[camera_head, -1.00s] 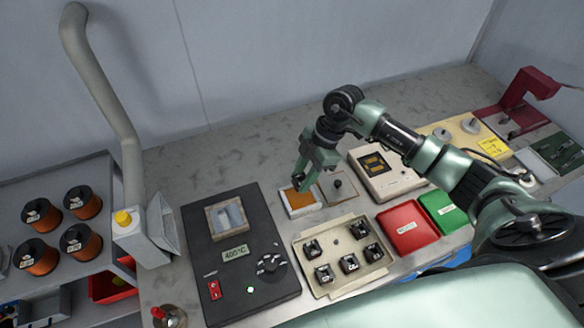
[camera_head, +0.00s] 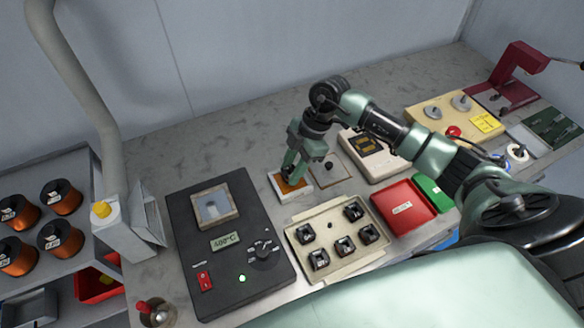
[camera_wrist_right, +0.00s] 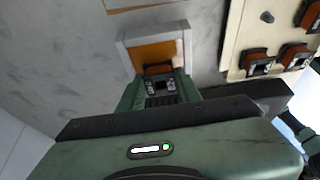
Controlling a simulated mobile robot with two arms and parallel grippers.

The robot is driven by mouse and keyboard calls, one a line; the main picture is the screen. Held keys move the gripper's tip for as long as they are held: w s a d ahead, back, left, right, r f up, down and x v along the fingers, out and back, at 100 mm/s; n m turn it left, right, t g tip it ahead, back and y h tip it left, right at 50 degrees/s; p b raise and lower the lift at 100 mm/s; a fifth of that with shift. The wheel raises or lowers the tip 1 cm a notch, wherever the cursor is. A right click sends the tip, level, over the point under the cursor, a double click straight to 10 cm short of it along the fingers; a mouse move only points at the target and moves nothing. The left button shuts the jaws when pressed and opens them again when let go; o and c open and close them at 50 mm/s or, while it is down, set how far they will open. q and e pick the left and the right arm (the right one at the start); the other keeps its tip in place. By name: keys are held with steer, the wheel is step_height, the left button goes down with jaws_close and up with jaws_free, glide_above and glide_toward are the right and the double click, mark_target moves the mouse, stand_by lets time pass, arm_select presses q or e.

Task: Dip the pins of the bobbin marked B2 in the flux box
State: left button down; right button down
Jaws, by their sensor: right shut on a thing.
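The flux box is a small white-rimmed box with an orange inside (camera_head: 304,188), on the bench right of the black solder unit. It also shows in the right wrist view (camera_wrist_right: 183,34). My right gripper (camera_head: 289,178) points down at the box. It is shut on a small dark bobbin (camera_wrist_right: 158,83), seen between the fingers in the wrist view, over the near part of the orange area. The gripper hides most of this bobbin; I cannot read its mark or tell whether its pins touch the flux. My left gripper is not in view.
A beige tray (camera_head: 301,268) with several bobbins stands in front of the box. The black solder unit (camera_head: 185,240) reads 400°C. A flat plate with a dark knob (camera_head: 329,166) lies right of the box. Red (camera_head: 402,208) and green (camera_head: 432,193) bins stand further right.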

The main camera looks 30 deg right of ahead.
steer(key=shift+f+b, duration=0.35)
steer(key=shift+f, duration=0.45)
stand_by(1.2)
steer(key=shift+r+p, duration=2.6)
steer(key=shift+r, duration=0.2)
